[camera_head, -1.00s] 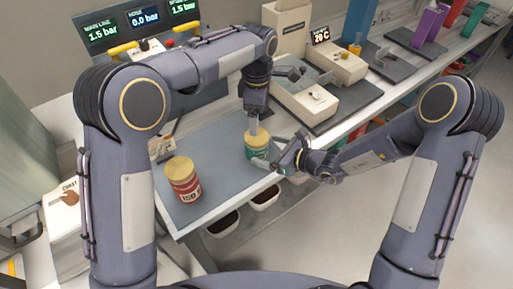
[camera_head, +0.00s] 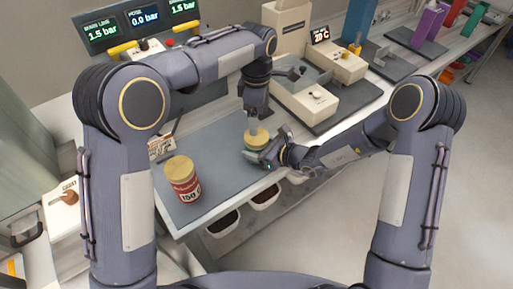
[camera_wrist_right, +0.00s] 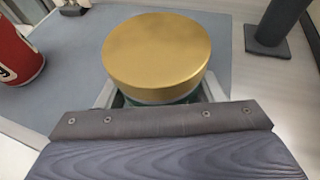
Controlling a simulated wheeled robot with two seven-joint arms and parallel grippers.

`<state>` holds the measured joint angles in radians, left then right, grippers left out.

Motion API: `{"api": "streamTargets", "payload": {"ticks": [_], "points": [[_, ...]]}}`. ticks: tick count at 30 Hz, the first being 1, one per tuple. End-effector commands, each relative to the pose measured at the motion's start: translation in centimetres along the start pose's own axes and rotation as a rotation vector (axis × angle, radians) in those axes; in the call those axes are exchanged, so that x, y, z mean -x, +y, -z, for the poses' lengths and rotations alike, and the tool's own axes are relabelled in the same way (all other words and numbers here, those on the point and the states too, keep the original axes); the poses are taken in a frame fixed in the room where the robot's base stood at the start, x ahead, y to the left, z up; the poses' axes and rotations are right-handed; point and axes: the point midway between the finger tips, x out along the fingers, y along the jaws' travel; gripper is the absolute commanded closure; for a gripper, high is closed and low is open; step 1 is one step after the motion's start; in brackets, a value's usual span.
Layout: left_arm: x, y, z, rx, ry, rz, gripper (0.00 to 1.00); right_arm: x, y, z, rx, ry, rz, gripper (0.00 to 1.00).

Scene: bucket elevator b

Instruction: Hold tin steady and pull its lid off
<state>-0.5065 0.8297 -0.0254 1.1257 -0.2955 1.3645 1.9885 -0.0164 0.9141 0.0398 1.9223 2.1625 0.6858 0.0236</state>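A green tin with a gold-yellow lid (camera_head: 256,139) stands upright on the blue-grey mat (camera_head: 222,137), its lid on. The lid fills the middle of the right wrist view (camera_wrist_right: 157,57). My right gripper (camera_head: 266,157) is at the tin's front right side. In the right wrist view its fingers (camera_wrist_right: 158,94) show on both sides of the green body, below the lid; whether they press on it is unclear. My left gripper (camera_head: 253,127) points down just above or behind the lid. No finger covers the lid in the wrist view. Its opening cannot be made out.
A red tin (camera_head: 186,187) with a yellow lid stands on the mat to the left. It also shows in the right wrist view (camera_wrist_right: 15,55). A machine with a white body (camera_head: 305,99) stands behind on the right. Bins (camera_head: 263,197) sit below the table's front edge.

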Motion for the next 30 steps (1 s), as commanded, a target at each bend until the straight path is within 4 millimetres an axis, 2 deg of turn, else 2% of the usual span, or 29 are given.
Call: {"api": "streamTargets", "payload": {"ticks": [1, 7, 9, 15, 18, 23, 30], "points": [[0.0, 0.0, 0.0, 0.0, 0.0, 0.0, 0.15, 0.0, 0.0, 0.0, 0.0, 0.0, 0.0, 0.55], [0.0, 0.0, 0.0, 0.0, 0.0, 0.0, 0.15, 0.0, 0.0, 0.0, 0.0, 0.0, 0.0, 0.8], [0.3, 0.0, 0.0, -0.006, 0.0, -0.001, 0.07, 0.0, 0.0, 0.0, 0.0, 0.0, 0.0, 0.8], [3.7, 0.1, -0.2, -0.095, 0.002, -0.005, 0.07, 0.0, 0.0, 0.0, 0.0, 0.0, 0.0, 0.8], [4.0, 0.0, -0.2, -0.115, 0.001, 0.0, 0.07, 0.0, 0.0, 0.0, 0.0, 0.0, 0.0, 0.8], [2.3, -0.1, -0.1, -0.114, 0.001, 0.004, 0.07, 0.0, 0.0, 0.0, 0.0, 0.0, 0.0, 0.8], [-2.4, -0.1, -0.1, -0.113, 0.002, 0.005, 0.07, 0.0, 0.0, 0.0, 0.0, 0.0, 0.0, 0.8]]}}
